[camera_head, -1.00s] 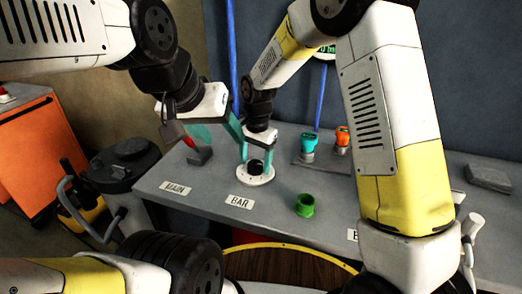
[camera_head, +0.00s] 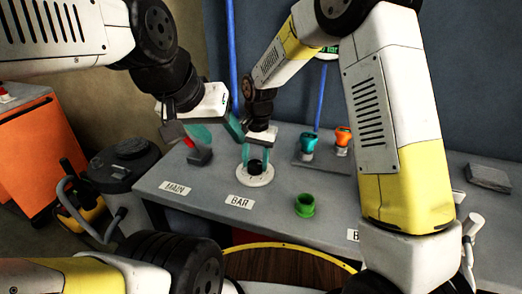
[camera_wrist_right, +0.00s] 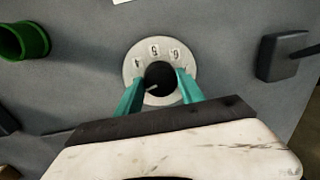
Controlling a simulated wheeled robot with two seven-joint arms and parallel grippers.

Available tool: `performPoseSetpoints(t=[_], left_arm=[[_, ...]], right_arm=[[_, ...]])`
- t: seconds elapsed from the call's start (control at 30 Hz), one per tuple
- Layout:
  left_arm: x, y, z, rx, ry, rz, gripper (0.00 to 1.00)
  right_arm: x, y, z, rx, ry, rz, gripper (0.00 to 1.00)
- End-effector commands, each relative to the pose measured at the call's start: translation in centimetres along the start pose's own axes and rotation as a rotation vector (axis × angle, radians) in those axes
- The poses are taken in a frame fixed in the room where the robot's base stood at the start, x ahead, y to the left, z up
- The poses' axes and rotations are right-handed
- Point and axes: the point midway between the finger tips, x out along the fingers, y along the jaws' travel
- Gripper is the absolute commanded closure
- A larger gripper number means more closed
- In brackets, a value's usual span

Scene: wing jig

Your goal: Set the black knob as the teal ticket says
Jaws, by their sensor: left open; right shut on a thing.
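The black knob (camera_wrist_right: 160,78) stands in the middle of a pale round dial (camera_head: 268,181) on the grey bench. My right gripper (camera_head: 256,164) reaches down over the dial, shut on the knob, with one teal finger on each side. My left gripper (camera_head: 218,131) is open and empty, up and left of the dial. I cannot make out a teal ticket in these views.
The MAIN (camera_head: 174,188) and BAR (camera_head: 240,202) labels lie along the bench front. A red-handled lever (camera_head: 199,156) stands left of the dial. A green ring-shaped part (camera_head: 305,206) is to the right. Teal (camera_head: 309,143) and orange (camera_head: 343,138) fittings stand behind it.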

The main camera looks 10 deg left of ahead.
Motion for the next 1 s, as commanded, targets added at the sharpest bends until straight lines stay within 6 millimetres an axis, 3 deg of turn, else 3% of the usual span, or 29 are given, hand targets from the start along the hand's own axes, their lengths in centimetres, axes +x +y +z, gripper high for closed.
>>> performPoseSetpoints(t=[1.0], left_arm=[[0.00,0.00,0.00,0.000,0.000,0.000,0.45]], right_arm=[[-0.03,0.05,-0.28,-0.955,-0.058,-0.001,0.95]])
